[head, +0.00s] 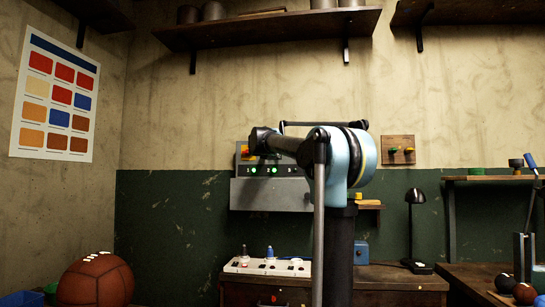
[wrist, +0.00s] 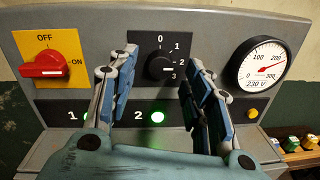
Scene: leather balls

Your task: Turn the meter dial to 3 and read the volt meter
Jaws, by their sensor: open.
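The grey meter panel (wrist: 215,30) fills the wrist view; part of it shows behind my arm in the head view (head: 272,193). The black meter dial (wrist: 157,67) has markings 0 to 3, and its white mark appears to point toward 3 at lower right. My gripper (wrist: 160,58) is open, with one finger on each side of the dial, apart from it. The round volt meter (wrist: 262,66) at right has a red needle between 200 and 300, over the label 230 V. The red switch (wrist: 45,65) on a yellow plate has its handle level, toward ON.
Green lamps 1 and 2 (wrist: 157,117) are lit. A power strip (head: 267,266) lies on the wooden bench (head: 395,279) below the panel. A black lamp (head: 415,230) stands right of my arm.

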